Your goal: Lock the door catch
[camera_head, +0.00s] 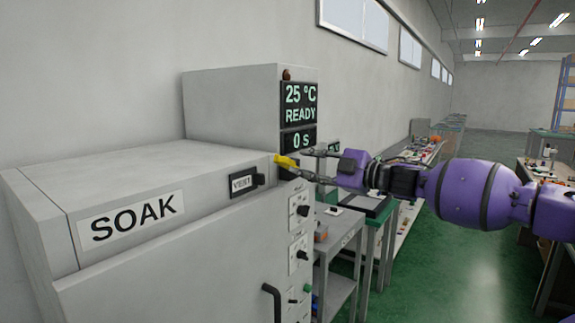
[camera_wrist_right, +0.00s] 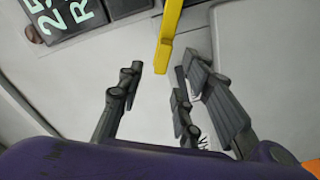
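The yellow lever (camera_head: 287,161), which looks like the door catch, sticks out at the top front corner of the grey SOAK cabinet, below the display. Its mount is partly hidden. My right gripper (camera_head: 304,163) is at the lever's right, with its fingers pointing toward it. In the right wrist view, the yellow lever (camera_wrist_right: 168,40) comes down from the top edge. Its end lies between the spread fingertips of the right gripper (camera_wrist_right: 161,70), with gaps on both sides. The gripper is open and holds nothing. My left gripper is not in view.
The cabinet door has a dark handle (camera_head: 272,300) low down. Switch panels (camera_head: 299,206) line the cabinet's side below the lever. The display (camera_head: 300,104) reads 25 °C READY, 0 s. A grey cart stands to the right.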

